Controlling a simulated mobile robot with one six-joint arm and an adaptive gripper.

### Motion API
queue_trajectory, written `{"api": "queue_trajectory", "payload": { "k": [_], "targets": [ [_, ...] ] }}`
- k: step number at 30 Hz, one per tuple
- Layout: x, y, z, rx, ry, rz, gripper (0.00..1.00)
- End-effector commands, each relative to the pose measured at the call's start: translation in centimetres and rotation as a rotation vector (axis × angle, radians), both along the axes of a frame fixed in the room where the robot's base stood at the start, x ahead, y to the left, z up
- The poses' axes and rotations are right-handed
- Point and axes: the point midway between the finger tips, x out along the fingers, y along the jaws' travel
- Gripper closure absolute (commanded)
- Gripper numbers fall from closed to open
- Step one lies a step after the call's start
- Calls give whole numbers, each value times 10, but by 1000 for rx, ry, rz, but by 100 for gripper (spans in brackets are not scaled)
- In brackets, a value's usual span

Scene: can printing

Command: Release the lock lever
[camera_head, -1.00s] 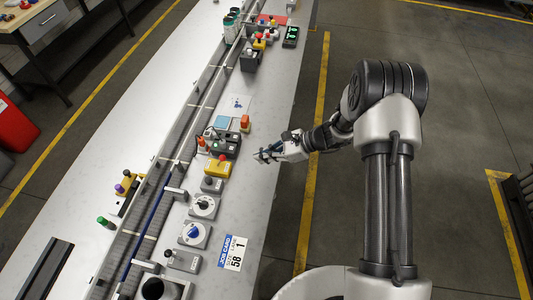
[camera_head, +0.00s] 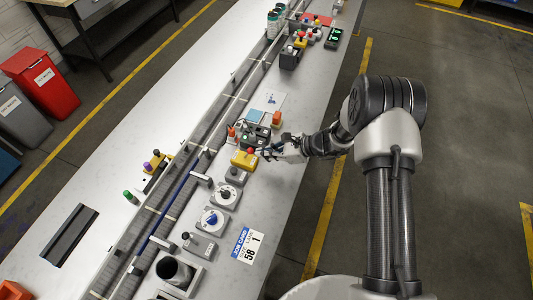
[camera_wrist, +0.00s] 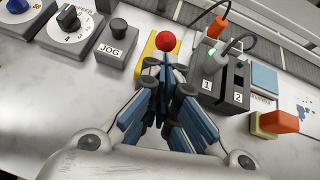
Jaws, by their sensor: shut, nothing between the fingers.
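A red ball knob (camera_wrist: 168,41) stands on a yellow base (camera_wrist: 152,62), which looks like the lever, though no label names it. In the head view the yellow base (camera_head: 241,162) sits in the row of controls beside the conveyor. My gripper (camera_wrist: 167,84) is shut and empty, with its blue-padded fingers just in front of the red knob and over the near part of the yellow base. I cannot tell whether they touch. The head view shows my gripper (camera_head: 268,152) at the right of the yellow base. The fingers hide part of the base and the lever's stem.
A grey JOG button box (camera_wrist: 112,47) is left of the yellow base. A dark box marked 1 and 2 (camera_wrist: 219,84), with cables, is close on the right. An orange switch (camera_wrist: 283,121) is farther right. The job card (camera_head: 247,244) lies flat on the table.

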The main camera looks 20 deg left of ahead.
Motion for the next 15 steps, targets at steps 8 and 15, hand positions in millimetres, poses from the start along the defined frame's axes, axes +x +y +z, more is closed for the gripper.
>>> {"api": "queue_trajectory", "payload": {
  "k": [8, 15],
  "targets": [
    [0, 2, 6, -48, 2, 2, 100],
    [0, 3, 8, -82, 5, 1, 100]
  ]
}}
